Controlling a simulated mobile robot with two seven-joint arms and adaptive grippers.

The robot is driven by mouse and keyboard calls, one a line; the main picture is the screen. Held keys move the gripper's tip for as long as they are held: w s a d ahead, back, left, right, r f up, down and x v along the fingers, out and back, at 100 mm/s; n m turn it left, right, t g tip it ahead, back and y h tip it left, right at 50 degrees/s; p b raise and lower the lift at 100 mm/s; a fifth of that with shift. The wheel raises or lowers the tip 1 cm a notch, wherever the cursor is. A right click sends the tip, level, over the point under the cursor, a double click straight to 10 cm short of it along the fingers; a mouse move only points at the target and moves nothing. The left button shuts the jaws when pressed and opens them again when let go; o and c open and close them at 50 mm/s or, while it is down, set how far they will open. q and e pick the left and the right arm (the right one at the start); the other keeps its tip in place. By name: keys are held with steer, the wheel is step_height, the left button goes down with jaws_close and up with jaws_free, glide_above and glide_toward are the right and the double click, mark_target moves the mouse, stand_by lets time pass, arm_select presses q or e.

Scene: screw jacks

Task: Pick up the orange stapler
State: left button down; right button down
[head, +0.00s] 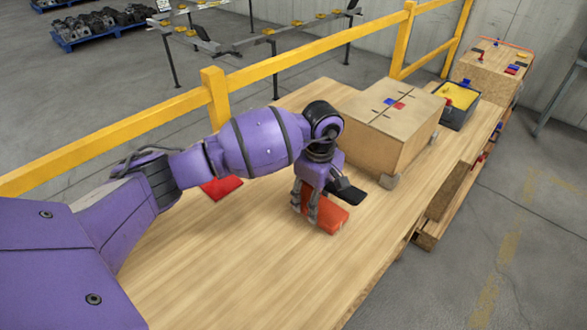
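The orange stapler (329,218) lies on the wooden bench top. My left gripper (315,205) points down right at it, with grey finger links in front of its left part. The gripper and wrist cover part of the stapler. A black piece (346,191) shows just behind the stapler, beside the gripper; I cannot tell what it belongs to. Whether the fingers touch the stapler or are closed on it is not clear. My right gripper is not in view.
A red flat object (221,187) lies on the bench, partly behind my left arm. A cardboard box (377,135) stands to the right, with a black bin (461,112) with yellow contents beyond. A yellow rail (300,64) runs along the back. The front bench top is clear.

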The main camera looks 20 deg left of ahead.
arm_select(q)
steer(key=shift+w+r, duration=0.15)
steer(key=shift+r, duration=0.15)
